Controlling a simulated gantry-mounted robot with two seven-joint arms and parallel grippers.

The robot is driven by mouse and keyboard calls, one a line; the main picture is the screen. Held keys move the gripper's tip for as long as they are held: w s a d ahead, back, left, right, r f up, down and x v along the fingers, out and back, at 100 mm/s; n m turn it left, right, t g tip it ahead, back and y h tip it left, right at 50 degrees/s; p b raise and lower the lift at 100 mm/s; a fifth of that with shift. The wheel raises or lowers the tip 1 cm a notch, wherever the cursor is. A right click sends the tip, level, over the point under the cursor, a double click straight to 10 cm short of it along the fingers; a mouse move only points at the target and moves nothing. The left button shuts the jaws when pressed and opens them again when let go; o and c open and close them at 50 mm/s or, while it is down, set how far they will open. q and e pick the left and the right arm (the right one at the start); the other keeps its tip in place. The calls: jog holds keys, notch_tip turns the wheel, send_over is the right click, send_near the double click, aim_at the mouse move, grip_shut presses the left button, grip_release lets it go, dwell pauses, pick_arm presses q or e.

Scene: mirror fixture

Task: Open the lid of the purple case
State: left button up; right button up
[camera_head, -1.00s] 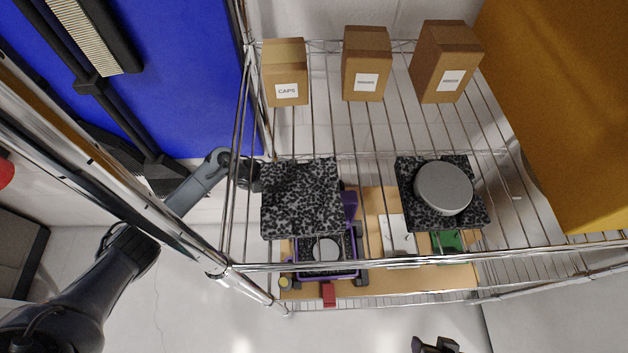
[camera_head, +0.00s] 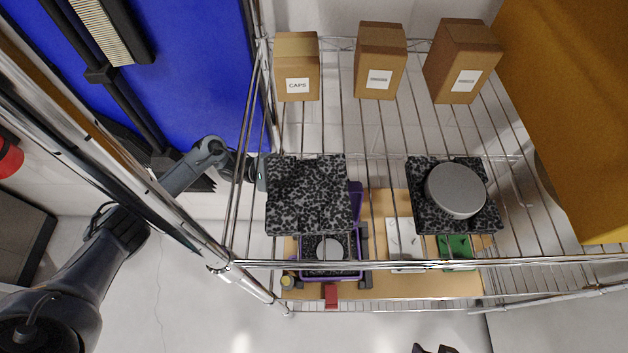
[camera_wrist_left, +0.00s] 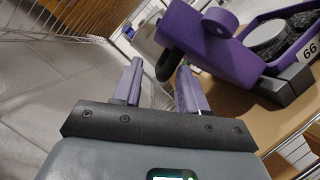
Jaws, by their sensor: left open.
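The purple case (camera_head: 302,262) sits on the lower wooden board, partly hidden under a speckled block. Its dark interior holds a pale round disc (camera_head: 329,249). The case also shows at the upper right of the left wrist view (camera_wrist_left: 257,27). Its purple lid (camera_wrist_left: 208,42), with a ringed tab, stands raised from the case. My left gripper (camera_wrist_left: 160,65) is open, with purple fingers beside the lid and a dark rounded part near the tips; contact is unclear. In the head view its fingers are hidden behind the block. Only the tip of my right gripper (camera_head: 432,348) shows at the bottom edge.
Wire shelf bars and the front rail (camera_head: 420,263) lie above the case. The speckled block (camera_head: 308,195) covers part of it. Another block (camera_head: 428,168) carries a grey disc (camera_head: 456,191). Cardboard boxes (camera_head: 380,60) stand behind. A red block (camera_head: 331,295) is in front.

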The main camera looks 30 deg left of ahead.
pick_arm(q)
jog(key=b+v, duration=0.1)
jog(key=v, duration=0.2)
jog(key=shift+a, duration=0.4)
